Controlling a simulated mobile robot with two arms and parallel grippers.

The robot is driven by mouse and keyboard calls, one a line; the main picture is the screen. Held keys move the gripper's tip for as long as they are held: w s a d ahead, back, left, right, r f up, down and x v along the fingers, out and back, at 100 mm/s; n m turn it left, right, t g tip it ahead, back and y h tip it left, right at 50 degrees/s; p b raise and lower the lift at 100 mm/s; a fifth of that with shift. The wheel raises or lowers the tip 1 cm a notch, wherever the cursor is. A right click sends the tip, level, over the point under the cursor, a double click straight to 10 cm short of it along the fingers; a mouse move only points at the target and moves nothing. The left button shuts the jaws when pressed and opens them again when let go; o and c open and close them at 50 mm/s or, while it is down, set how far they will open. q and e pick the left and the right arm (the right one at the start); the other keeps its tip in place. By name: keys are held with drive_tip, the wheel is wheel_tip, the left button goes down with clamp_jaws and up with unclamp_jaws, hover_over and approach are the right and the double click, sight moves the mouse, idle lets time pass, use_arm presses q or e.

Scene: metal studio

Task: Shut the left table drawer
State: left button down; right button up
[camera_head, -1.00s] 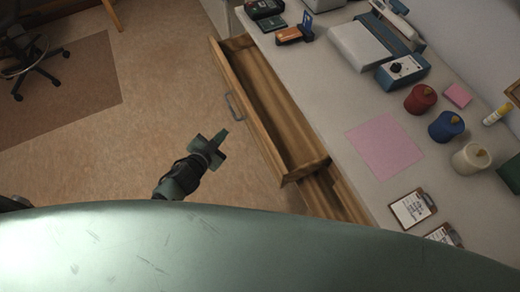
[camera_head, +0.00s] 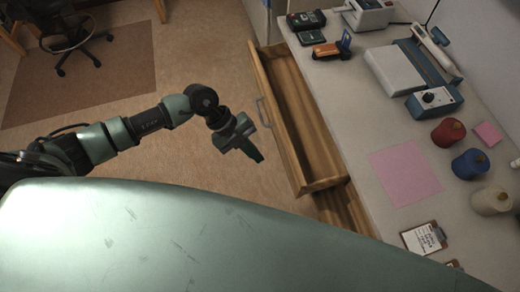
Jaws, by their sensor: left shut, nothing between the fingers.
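The left table drawer (camera_head: 289,130) is a wooden drawer pulled out from under the white table top. Its inside looks empty, and a grey handle (camera_head: 263,112) is on its front. My left gripper (camera_head: 256,156) is shut and empty. In the picture it is to the left of the drawer front, below the handle, with a gap of floor between them. My right gripper is not in view. A second wooden part (camera_head: 342,207) shows below the near end of the drawer, partly hidden by my body.
The table top (camera_head: 365,130) holds a pink sheet (camera_head: 405,172), thread spools (camera_head: 448,132), a clipboard (camera_head: 424,238) and a blue-white device (camera_head: 434,100). An office chair (camera_head: 66,32) stands on a brown mat at upper left. The floor left of the drawer is clear.

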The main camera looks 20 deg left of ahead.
sight(290, 173)
use_arm(q)
drive_tip(key=d+f, duration=0.2)
drive_tip(key=w+d+f, duration=0.1)
drive_tip(key=d, duration=0.2)
drive_tip(key=w+d+f+p, duration=0.1)
drive_tip(key=d+f, duration=0.1)
drive_tip(key=shift+d+f, duration=0.25)
drive_tip(key=shift+f, duration=0.05)
drive_tip(key=w+d+b, duration=0.1)
drive_tip(key=w+d, duration=0.2)
drive_tip(key=d, duration=0.1)
drive_tip(key=w+d+b, duration=0.2)
drive_tip(key=w+d, duration=0.1)
drive_tip(key=d, duration=0.1)
drive_tip(key=w+d+b, duration=0.1)
drive_tip(key=w+d, duration=0.1)
drive_tip(key=d, duration=0.3)
drive_tip(key=shift+w, duration=0.4)
drive_tip(key=shift+w+d+r, duration=0.1)
drive_tip(key=shift+d+r, duration=0.05)
drive_tip(key=shift+d, duration=0.05)
